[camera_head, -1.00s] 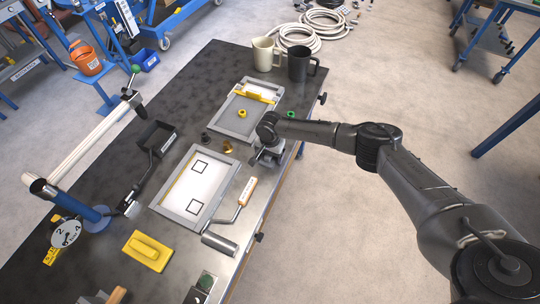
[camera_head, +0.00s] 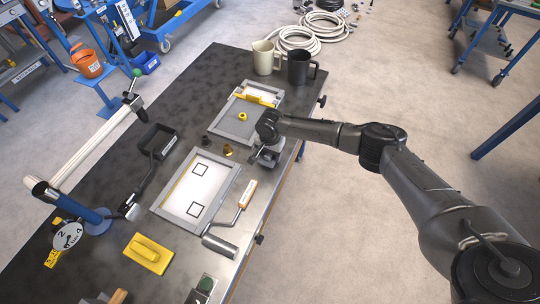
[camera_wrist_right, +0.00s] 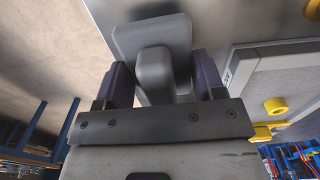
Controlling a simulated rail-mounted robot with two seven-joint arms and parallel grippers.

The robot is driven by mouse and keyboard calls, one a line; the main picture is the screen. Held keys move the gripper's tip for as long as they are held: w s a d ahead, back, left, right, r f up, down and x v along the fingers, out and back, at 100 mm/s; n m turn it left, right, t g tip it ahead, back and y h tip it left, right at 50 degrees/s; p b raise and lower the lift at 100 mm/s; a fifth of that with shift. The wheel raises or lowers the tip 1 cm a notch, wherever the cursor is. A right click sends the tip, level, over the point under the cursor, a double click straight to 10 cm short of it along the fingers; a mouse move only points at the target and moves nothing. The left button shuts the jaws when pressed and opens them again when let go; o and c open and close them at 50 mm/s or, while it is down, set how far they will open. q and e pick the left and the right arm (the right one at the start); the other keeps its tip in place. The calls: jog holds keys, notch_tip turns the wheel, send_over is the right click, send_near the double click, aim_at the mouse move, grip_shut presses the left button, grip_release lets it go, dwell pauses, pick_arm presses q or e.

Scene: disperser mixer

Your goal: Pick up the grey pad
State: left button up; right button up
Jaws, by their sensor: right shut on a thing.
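The grey pad (camera_wrist_right: 150,35) is a flat rounded plate with a block-shaped grip. In the right wrist view, its grip sits between the two dark fingers of my right gripper (camera_wrist_right: 160,80), which is shut on it. In the head view, my right gripper (camera_head: 267,152) is over the right edge of the dark table, beside the grey frames. There the pad is mostly hidden by the gripper, and I cannot tell how far it is above the table. My left gripper is not in view.
The dark table (camera_head: 165,105) holds a grey framed screen (camera_head: 172,210), a second grey frame (camera_head: 222,128), a yellow pad (camera_head: 149,253), a roller (camera_head: 219,245), a cream mug (camera_head: 264,60) and a dark mug (camera_head: 299,66). Open floor lies right of the table.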

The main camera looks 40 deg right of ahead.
jog(key=s+d+r+p, duration=0.2)
jog(key=s+d+r, duration=0.3)
jog(key=s+r, duration=0.3)
jog(key=shift+s+d+p, duration=0.2)
jog(key=shift+s+p, duration=0.1)
jog(key=shift+s, duration=0.9)
